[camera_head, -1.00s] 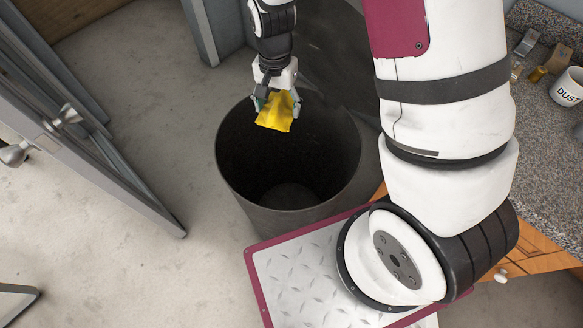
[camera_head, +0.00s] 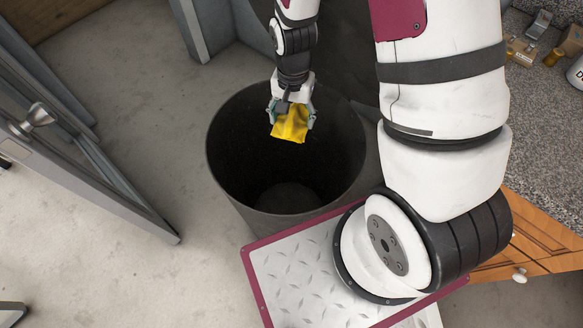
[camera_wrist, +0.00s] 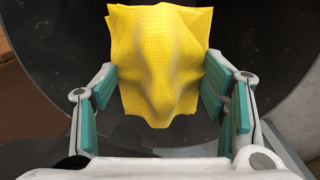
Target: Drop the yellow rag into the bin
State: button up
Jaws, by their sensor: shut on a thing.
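The yellow rag (camera_head: 290,124) is held by my gripper (camera_head: 291,112), and in the head view it shows over the opening of the bin. The bin (camera_head: 232,150) is a round, dark, open-topped container standing on the floor, and I see no contents in it. In the wrist view the crumpled rag (camera_wrist: 160,62) spreads beyond the teal-padded fingers of my gripper (camera_wrist: 160,100), with the dark bin behind it. The exact grip on the rag is hidden beneath its folds.
A grey door with a handle (camera_head: 38,116) stands open at the left. A speckled counter (camera_head: 540,120) with small boxes and a white mug (camera_head: 576,72) is at the right, above a wooden drawer (camera_head: 540,235). Bare concrete floor (camera_head: 150,95) lies between door and bin.

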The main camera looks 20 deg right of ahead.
jog(key=shift+f, duration=0.3)
jog(key=o, duration=1.4)
notch_tip(320, 180, up, 12)
jog(key=shift+r, duration=0.1)
